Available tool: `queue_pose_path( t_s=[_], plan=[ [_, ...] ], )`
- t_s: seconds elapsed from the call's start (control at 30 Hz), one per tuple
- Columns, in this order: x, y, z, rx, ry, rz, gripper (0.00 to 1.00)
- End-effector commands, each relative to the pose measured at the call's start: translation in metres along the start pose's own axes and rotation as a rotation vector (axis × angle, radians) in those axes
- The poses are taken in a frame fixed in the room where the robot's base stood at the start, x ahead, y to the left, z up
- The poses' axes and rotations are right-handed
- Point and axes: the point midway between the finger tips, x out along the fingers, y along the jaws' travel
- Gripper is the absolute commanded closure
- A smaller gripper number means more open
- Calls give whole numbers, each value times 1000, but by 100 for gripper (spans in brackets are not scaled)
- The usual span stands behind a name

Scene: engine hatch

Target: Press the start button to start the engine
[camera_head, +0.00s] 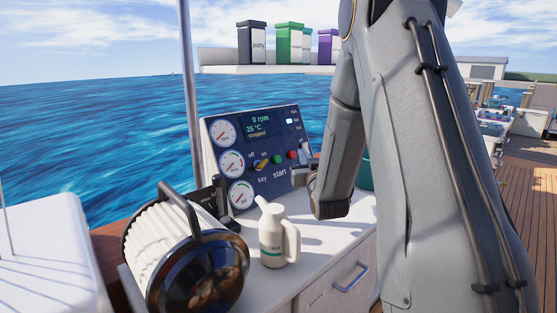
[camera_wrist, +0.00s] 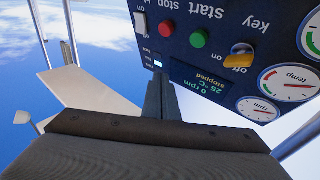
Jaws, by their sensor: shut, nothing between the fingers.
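The dark instrument panel (camera_head: 240,185) shows a green button (camera_head: 277,159) above the word start and a red button (camera_head: 291,154) to its right. The wrist view shows the panel upside down, with the green start button (camera_wrist: 197,38) and the red stop button (camera_wrist: 166,29) uncovered. A yellow key knob (camera_wrist: 240,50) sits beside them; its exact setting is hard to tell. The display (camera_head: 261,126) reads 0 rpm, 25 °C, stopped. My gripper (camera_wrist: 160,82) is shut and empty, near the panel and apart from the start button.
Three round gauges, one of them the temp gauge (camera_wrist: 290,85), line the panel's side. A thin pole (camera_head: 190,90) rises behind.

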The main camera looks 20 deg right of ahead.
Motion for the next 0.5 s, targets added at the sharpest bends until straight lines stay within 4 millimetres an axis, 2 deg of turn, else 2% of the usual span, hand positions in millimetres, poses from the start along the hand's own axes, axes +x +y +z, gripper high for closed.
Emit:
queue_pose_path(
  t_s=[0.27,0.5],
  plan=[
    [5,-5,5,1,-1,-3,100],
    [24,-18,20,0,1,-1,100]
  ],
)
